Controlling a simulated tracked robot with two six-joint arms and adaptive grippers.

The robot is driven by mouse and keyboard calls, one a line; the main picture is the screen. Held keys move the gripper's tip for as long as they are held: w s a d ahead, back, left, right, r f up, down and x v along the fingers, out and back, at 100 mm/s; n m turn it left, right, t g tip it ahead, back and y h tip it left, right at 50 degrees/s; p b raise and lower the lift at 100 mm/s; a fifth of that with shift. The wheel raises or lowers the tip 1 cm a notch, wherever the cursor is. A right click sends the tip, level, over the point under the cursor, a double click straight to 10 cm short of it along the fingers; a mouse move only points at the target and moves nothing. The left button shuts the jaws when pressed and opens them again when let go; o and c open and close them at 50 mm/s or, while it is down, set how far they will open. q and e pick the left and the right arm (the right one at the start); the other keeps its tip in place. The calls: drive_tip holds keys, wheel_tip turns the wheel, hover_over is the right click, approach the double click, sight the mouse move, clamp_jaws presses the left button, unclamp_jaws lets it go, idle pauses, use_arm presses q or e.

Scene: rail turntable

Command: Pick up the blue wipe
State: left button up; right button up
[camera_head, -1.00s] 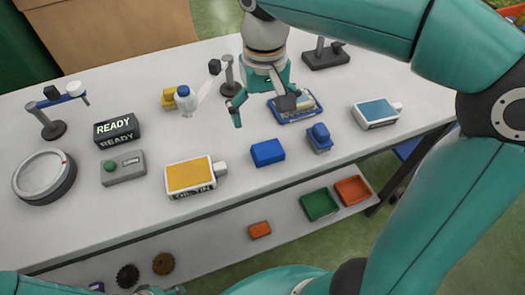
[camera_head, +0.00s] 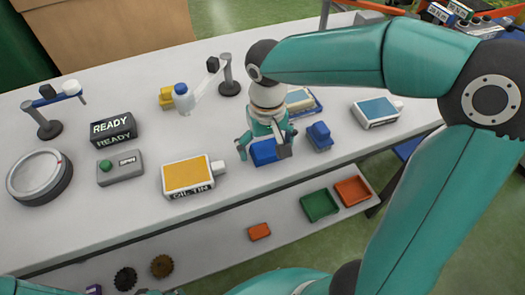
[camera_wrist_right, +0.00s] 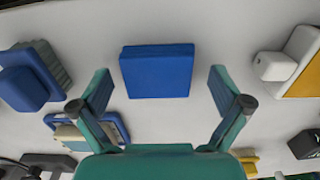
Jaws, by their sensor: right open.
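The blue wipe (camera_head: 264,153), a flat blue block, lies on the white table near its front edge. In the right wrist view the wipe (camera_wrist_right: 158,72) shows whole, between and beyond the fingertips. My right gripper (camera_head: 266,143) is over the wipe, pointing down, and its fingers cover parts of it in the head view. In the right wrist view this gripper (camera_wrist_right: 160,84) is open, with one finger at each side of the wipe and a gap on both sides. My left gripper is not in view.
A blue brush-like object (camera_head: 320,136) stands close to the right of the wipe. A blue tray (camera_head: 317,107) lies behind it. The yellow-labelled oil tin (camera_head: 188,175) is to the left. A blue-labelled tin (camera_head: 377,111) is farther right. Clear table lies between the wipe and the oil tin.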

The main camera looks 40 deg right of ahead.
sight(266, 148)
drive_tip(key=c, duration=1)
drive_tip(key=shift+r, duration=0.1)
wheel_tip(266, 148, up, 20)
drive_tip(key=p, duration=0.3)
